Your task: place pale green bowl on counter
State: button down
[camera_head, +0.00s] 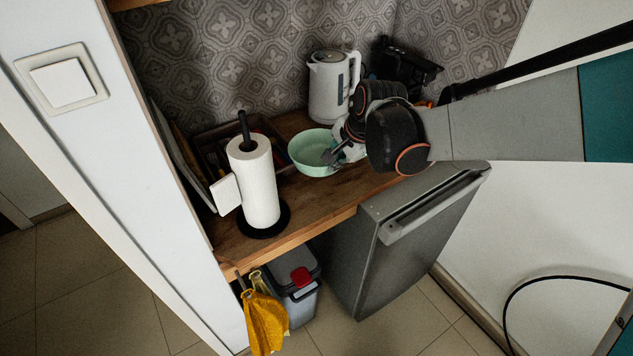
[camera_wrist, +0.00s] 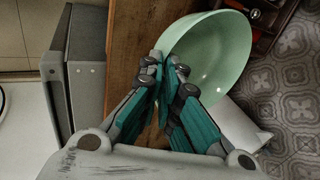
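The pale green bowl (camera_head: 308,148) is at the wooden counter (camera_head: 300,205), between the paper towel roll and the kettle. It opens upward in the head view; whether its base touches the wood or hangs just above it I cannot tell. My gripper (camera_head: 335,157) reaches in from the right to the bowl's near right rim. In the wrist view the bowl (camera_wrist: 222,55) fills the upper right, and my gripper (camera_wrist: 166,68) has its fingertips close together on the rim, shut on it. The fingers hide part of the bowl's wall.
A paper towel roll (camera_head: 254,180) on a black stand is left of the bowl. A white kettle (camera_head: 327,88) stands behind it. A dark tray (camera_head: 222,140) and a black appliance (camera_head: 405,68) are at the back. Bare counter lies in front of the bowl.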

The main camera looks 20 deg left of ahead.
jog(key=f+b, duration=0.2)
jog(key=f, duration=0.1)
jog(key=s+f+b, duration=0.1)
jog(key=f+b, duration=0.1)
jog(key=f, duration=0.1)
jog(key=s+a+f+b, duration=0.1)
jog(key=f+b, duration=0.1)
jog(key=f, duration=0.2)
jog(key=shift+s, duration=0.1)
jog(key=c, duration=1.8)
grip_release()
jog(key=shift+a, duration=0.1)
jog(key=shift+r, duration=0.1)
